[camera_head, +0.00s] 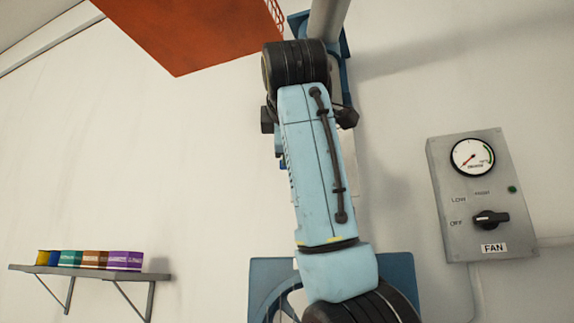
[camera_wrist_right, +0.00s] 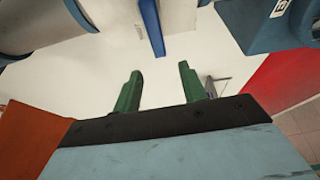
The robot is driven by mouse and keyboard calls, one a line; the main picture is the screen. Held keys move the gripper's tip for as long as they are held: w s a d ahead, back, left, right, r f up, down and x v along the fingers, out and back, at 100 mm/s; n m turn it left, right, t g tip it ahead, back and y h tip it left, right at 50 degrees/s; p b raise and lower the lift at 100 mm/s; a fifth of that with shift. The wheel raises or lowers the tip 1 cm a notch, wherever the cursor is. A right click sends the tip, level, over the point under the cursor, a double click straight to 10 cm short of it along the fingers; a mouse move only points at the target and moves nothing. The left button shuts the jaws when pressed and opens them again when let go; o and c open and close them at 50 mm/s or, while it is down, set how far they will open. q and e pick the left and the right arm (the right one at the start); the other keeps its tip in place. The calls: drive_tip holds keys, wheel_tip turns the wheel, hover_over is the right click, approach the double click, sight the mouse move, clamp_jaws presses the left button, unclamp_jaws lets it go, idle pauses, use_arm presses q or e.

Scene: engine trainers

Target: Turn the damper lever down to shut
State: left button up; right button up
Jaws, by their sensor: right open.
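In the right wrist view, a narrow blue bar (camera_wrist_right: 151,28), which looks like the damper lever, comes in from the top edge. My right gripper (camera_wrist_right: 160,70) shows its two green fingers spread apart with nothing between them. The bar's lower end is just beyond the fingertips, roughly in line with the gap, and looks apart from them. In the head view, my blue arm covers the middle of the picture and hides the lever and most of the damper; the right gripper does not show there. My left gripper is in neither view.
A grey duct (camera_head: 327,18) runs up behind my arm. An orange-red hood (camera_head: 190,35) hangs at upper left. A grey fan control box (camera_head: 470,215) is on the wall at right. A blue-framed fan (camera_head: 265,275) is low behind my arm. A shelf (camera_head: 90,271) holds several coloured tins.

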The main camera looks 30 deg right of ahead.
drive_tip(key=v, duration=0.3)
drive_tip(key=shift+d, duration=0.1)
idle(0.4)
